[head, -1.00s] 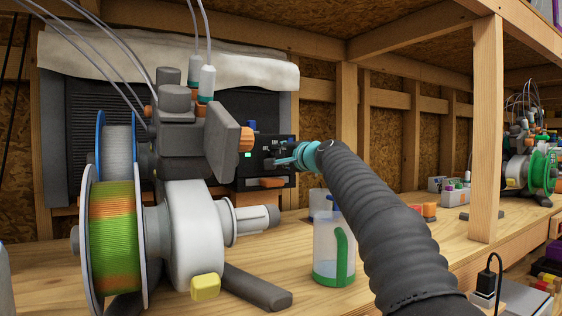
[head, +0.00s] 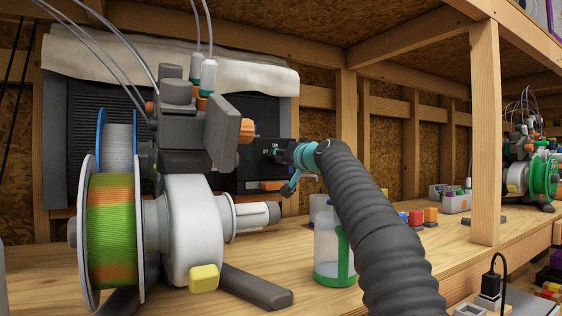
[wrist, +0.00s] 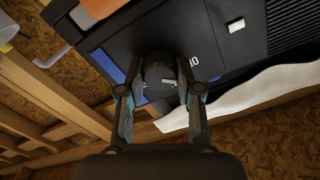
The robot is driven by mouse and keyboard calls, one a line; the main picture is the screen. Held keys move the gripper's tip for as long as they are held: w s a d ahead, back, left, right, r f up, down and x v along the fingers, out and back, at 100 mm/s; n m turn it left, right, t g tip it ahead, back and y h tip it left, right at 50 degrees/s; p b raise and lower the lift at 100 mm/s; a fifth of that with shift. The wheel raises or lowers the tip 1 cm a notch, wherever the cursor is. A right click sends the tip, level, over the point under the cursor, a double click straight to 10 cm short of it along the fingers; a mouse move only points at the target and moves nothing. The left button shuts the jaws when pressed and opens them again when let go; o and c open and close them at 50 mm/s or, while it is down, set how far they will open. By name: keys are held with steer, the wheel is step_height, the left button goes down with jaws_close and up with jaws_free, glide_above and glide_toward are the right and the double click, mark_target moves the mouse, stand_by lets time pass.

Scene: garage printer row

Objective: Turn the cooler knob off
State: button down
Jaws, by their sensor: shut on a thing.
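My gripper (wrist: 160,80) is shut on the knob, one finger on each side. In the head view my gripper (head: 284,165) is at the panel's front, one teal finger angled downward, and it mostly hides the knob. A small pale rectangular indicator (wrist: 236,25) sits on the panel and shows no green glow.
A wooden post (head: 485,130) rises at the right.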

steer(key=shift+f+n, duration=0.1)
steer(key=shift+n, duration=0.7)
steer(key=c, duration=0.8)
jaws_free()
steer(key=shift+a, duration=0.1)
steer(key=shift+o, duration=0.2)
steer(key=shift+s, duration=0.15)
steer(key=v, duration=1.1)
steer(key=shift+s+d, duration=0.25)
steer(key=shift+d, duration=0.1)
